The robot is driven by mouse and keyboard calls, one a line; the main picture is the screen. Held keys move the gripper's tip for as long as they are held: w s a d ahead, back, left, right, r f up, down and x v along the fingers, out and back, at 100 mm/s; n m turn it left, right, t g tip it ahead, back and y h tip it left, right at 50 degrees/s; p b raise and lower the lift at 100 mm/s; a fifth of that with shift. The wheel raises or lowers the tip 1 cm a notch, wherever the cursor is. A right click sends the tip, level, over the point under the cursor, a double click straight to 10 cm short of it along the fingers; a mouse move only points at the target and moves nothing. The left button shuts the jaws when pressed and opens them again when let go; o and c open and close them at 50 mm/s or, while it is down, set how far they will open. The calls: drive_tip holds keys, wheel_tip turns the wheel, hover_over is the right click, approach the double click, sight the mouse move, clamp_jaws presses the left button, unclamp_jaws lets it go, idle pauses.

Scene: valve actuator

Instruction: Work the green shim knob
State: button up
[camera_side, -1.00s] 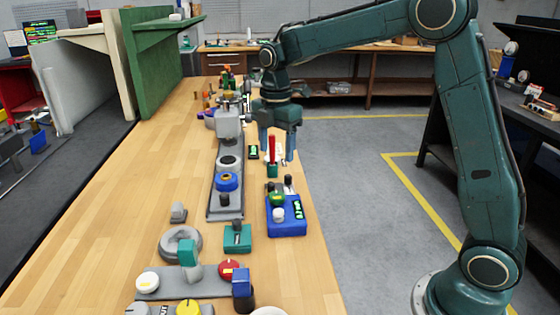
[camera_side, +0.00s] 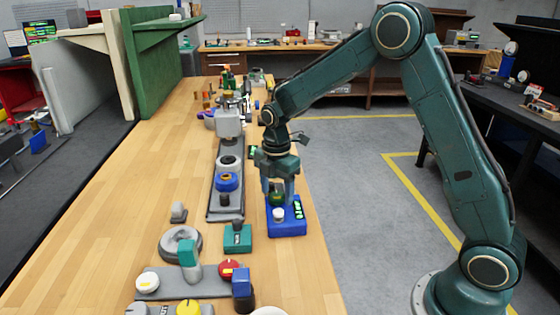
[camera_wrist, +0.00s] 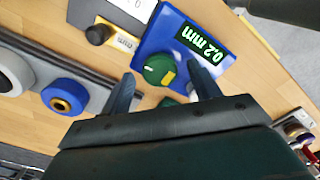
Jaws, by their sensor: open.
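The green shim knob (camera_wrist: 158,70) is round with a yellow mark. It sits on a blue box (camera_side: 288,228) whose lit display (camera_wrist: 201,45) reads "0.2 mm" in the wrist view. In the side view the green knob (camera_side: 277,199) shows just under my gripper (camera_side: 278,195), partly hidden by the fingers. In the wrist view my open gripper (camera_wrist: 165,88) has one finger on each side of the knob, with gaps visible; I cannot tell whether they touch it. A white knob (camera_side: 278,214) is on the box's near end.
A grey rail (camera_side: 212,205) with a blue ring knob (camera_side: 227,182) runs left of the box. A teal box (camera_side: 238,240) stands nearer the camera. A red knob (camera_side: 229,269) and a yellow knob (camera_side: 188,310) lie in front. The left tabletop (camera_side: 150,180) is mostly clear.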

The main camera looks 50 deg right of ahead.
drive_tip(key=shift+f, duration=0.25)
drive_tip(key=c, duration=1)
